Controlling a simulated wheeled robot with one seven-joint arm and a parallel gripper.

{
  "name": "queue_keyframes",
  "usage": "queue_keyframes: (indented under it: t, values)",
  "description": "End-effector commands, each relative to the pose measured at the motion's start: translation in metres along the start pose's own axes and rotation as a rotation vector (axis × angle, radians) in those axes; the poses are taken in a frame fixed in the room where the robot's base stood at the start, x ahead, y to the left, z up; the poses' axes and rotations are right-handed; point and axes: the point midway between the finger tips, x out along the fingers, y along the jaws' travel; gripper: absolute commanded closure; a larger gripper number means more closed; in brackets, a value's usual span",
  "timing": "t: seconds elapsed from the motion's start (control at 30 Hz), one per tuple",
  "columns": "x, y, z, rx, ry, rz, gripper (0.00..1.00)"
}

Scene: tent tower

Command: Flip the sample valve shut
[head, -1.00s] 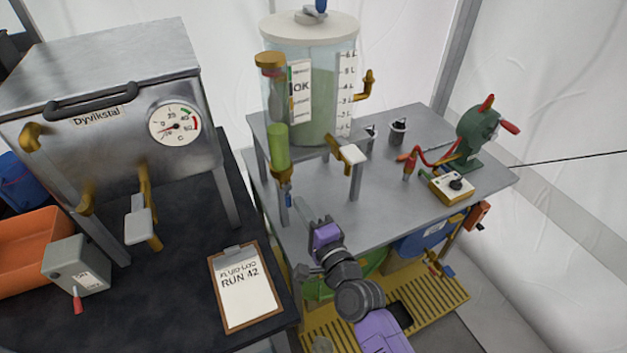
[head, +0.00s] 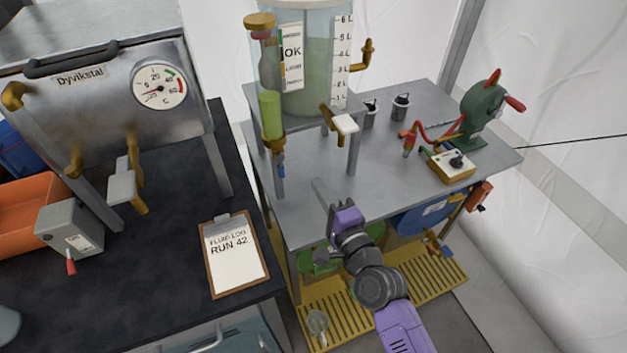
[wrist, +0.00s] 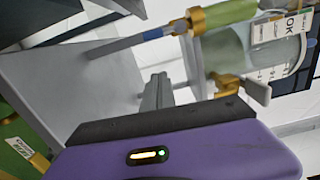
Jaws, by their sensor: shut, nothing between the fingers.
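No label marks the sample valve. A brass valve with a white paddle handle (head: 345,123) sits low on the front of the clear tank (head: 318,75); its handle also shows in the wrist view (wrist: 257,90). My gripper (head: 322,190) is shut and empty, in front of the tank stand and below the white handle in the head view. In the wrist view the shut fingers (wrist: 157,92) point towards the tank and stand apart from both valves.
The grey metal table (head: 400,165) carries two small dark-topped canisters, a green hand-cranked pump (head: 482,115) and a switch box (head: 452,166). A clipboard (head: 235,258) lies on the black bench to the left. The steel cabinet (head: 100,100) has another brass valve with a grey handle (head: 122,185).

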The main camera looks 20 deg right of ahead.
Motion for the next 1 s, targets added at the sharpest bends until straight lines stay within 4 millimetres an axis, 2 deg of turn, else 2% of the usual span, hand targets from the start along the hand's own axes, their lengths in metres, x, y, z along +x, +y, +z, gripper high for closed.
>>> queue_keyframes:
  t: [0.2,0.4,1.0]
  values:
    - [-0.037,0.003,0.001,0.0,-0.001,0.001,1.0]
    - [-0.054,0.001,0.001,-0.001,-0.001,0.0,1.0]
    - [-0.057,0.0,0.001,-0.001,-0.001,0.0,1.0]
